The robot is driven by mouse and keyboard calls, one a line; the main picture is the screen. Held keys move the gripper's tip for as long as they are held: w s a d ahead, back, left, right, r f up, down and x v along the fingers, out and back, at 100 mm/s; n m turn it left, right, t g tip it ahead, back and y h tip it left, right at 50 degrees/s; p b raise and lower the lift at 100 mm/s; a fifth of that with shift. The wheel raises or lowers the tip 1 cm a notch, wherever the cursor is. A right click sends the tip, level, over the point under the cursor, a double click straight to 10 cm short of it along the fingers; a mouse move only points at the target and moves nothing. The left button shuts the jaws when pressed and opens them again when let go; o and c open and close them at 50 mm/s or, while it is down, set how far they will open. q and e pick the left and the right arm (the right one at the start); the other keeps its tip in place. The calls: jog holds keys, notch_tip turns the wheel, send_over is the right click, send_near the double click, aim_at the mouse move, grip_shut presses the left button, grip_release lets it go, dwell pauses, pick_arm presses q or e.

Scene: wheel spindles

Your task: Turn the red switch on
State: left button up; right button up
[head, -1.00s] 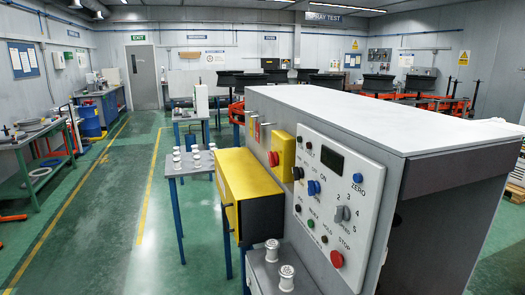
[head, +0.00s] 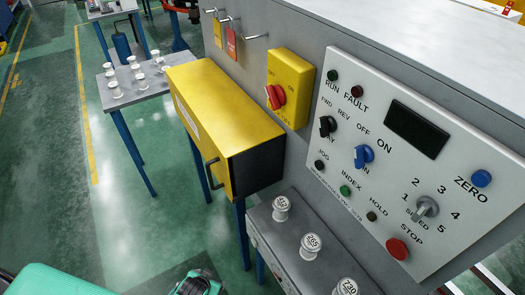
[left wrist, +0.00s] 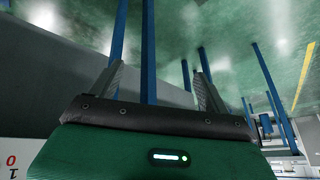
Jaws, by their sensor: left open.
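The red rotary switch (head: 275,97) is on a yellow box (head: 290,85) fixed to the grey cabinet's side, left of the white control panel. Its knob looks tilted. The small lettering around it is too unclear to read. My left gripper (left wrist: 158,72) shows in the left wrist view with its two fingers spread apart and nothing between them. In the head view only a green and black part of my left arm shows at the bottom edge, well below and left of the switch. My right gripper is not in view.
The control panel (head: 400,160) carries a blue knob, a grey speed knob and a red stop button. A yellow box with a handle (head: 215,125) juts out below the switch. White spindles (head: 311,246) stand on a grey ledge. Hooks with tags (head: 232,40) are above left.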

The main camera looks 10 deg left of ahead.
pick_arm(q)
jog(key=w+a+r+t+p, duration=0.15)
jog(key=w+r, duration=0.25)
jog(key=r, duration=1.2)
jog(key=w+r+t+p, duration=0.1)
jog(key=w+r+t, duration=0.25)
jog(key=r, duration=1.25)
jog(key=m+h, duration=1.9)
jog(key=m, duration=0.1)
send_near(269, 98)
jog(key=shift+g, duration=0.3)
jog(key=p+x, duration=0.6)
jog(key=x, duration=0.2)
jog(key=shift+a+r, duration=0.1)
jog(key=shift+r, duration=0.05)
jog(key=shift+w+d, duration=0.3)
jog(key=shift+d, duration=0.2)
